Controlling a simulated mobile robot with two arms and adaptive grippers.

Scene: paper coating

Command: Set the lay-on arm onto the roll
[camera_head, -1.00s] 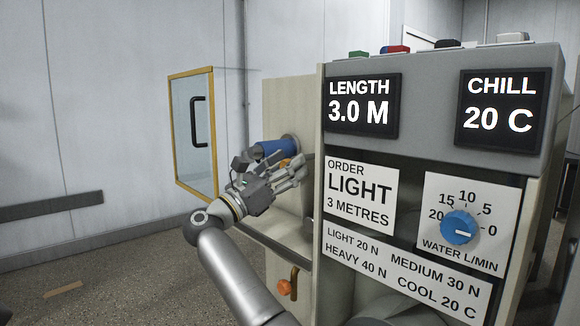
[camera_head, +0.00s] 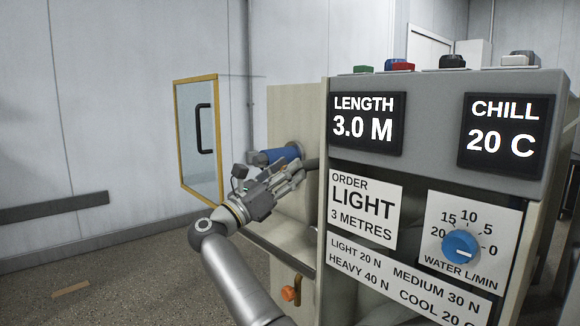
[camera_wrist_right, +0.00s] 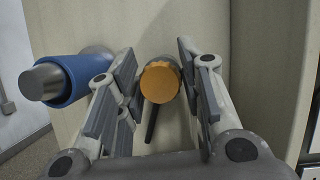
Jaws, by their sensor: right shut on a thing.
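My right gripper (camera_head: 291,175) is in front of the pale machine panel, just below the blue roll (camera_head: 281,155). In the right wrist view its fingers (camera_wrist_right: 160,68) stand on both sides of an orange round knob (camera_wrist_right: 161,86), and it is shut on that knob. A dark thin bar (camera_wrist_right: 151,124) runs down from behind the knob; it looks like the lay-on arm. The blue roll (camera_wrist_right: 65,82) with its grey metal end is to the left of the fingers, apart from the bar. In the head view the fingers hide the knob. My left gripper is not in view.
The control cabinet (camera_head: 450,85) with displays and a blue water dial (camera_head: 461,246) stands close on the right. Another orange knob (camera_head: 289,293) is low on the machine. A yellow-framed clear door (camera_head: 198,140) stands open behind. The floor at left is mostly clear.

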